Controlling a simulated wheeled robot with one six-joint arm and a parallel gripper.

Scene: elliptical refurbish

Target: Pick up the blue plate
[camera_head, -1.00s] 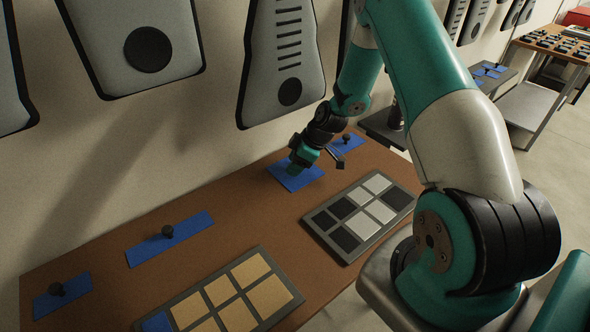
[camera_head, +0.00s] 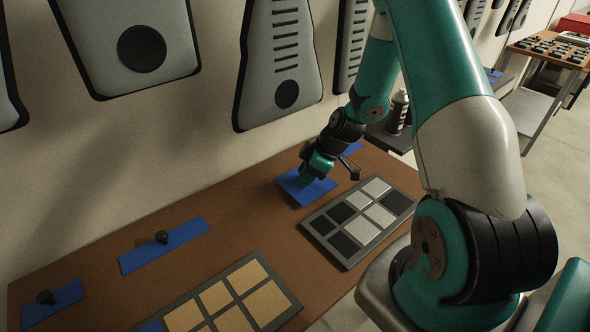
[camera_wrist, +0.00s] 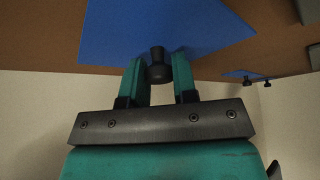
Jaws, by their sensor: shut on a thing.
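My gripper (camera_head: 314,176) is shut on the black knob (camera_wrist: 158,66) of a flat blue plate (camera_head: 296,190). The plate lies under my fingers, beyond the middle of the brown bench (camera_head: 95,270). In the wrist view the knob sits between my two green fingers, and the blue plate (camera_wrist: 120,30) spreads out behind it. I cannot tell for certain whether the plate is clear of the bench top.
Other knobbed blue plates lie at the bench's left end (camera_head: 60,307) and along the wall (camera_head: 180,235). A grey tray with black and white squares (camera_head: 347,262) is close on the right. A tray with tan squares (camera_head: 290,310) lies in front.

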